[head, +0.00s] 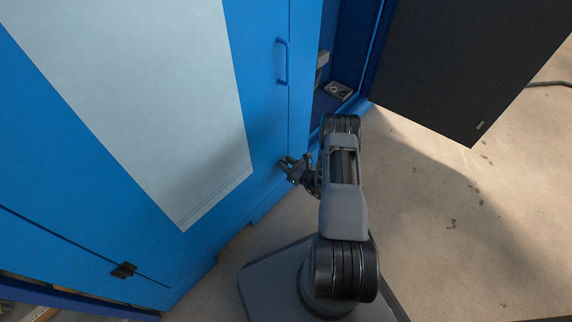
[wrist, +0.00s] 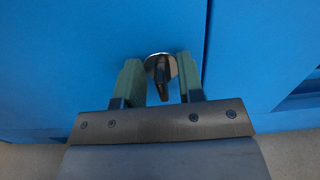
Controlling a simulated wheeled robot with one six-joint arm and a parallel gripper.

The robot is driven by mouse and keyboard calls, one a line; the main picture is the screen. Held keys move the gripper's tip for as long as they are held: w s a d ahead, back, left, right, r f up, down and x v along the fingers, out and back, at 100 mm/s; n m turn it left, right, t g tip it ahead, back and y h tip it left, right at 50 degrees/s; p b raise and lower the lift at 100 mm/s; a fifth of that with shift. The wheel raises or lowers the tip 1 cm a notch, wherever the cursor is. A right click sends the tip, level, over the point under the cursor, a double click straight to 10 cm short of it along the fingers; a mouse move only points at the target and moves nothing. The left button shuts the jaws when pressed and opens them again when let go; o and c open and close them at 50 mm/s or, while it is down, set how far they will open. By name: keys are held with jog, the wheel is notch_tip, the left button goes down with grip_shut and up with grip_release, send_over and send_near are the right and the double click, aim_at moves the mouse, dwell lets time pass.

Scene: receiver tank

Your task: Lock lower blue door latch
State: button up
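The lower latch (wrist: 158,67) is a round metal disc with a dark turn-piece on the blue door (wrist: 90,50). In the wrist view the turn-piece runs nearly up and down, tilted slightly. My gripper (wrist: 159,72) is open, with one green finger on each side of the latch. Gaps show between the fingers and the turn-piece, so it is not gripped. In the head view my gripper (head: 287,162) is at the lower part of the blue door (head: 262,120), by its right edge. There the latch is hidden or too small to make out.
A blue handle (head: 282,62) is higher on the door. To the right is an open compartment (head: 330,100) and a dark open panel (head: 450,70). A black hinge or catch (head: 123,270) is at lower left. The concrete floor (head: 450,210) at right is mostly clear.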

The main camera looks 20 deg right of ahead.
jog(key=shift+w+a, duration=0.1)
jog(key=shift+w, duration=0.05)
grip_shut()
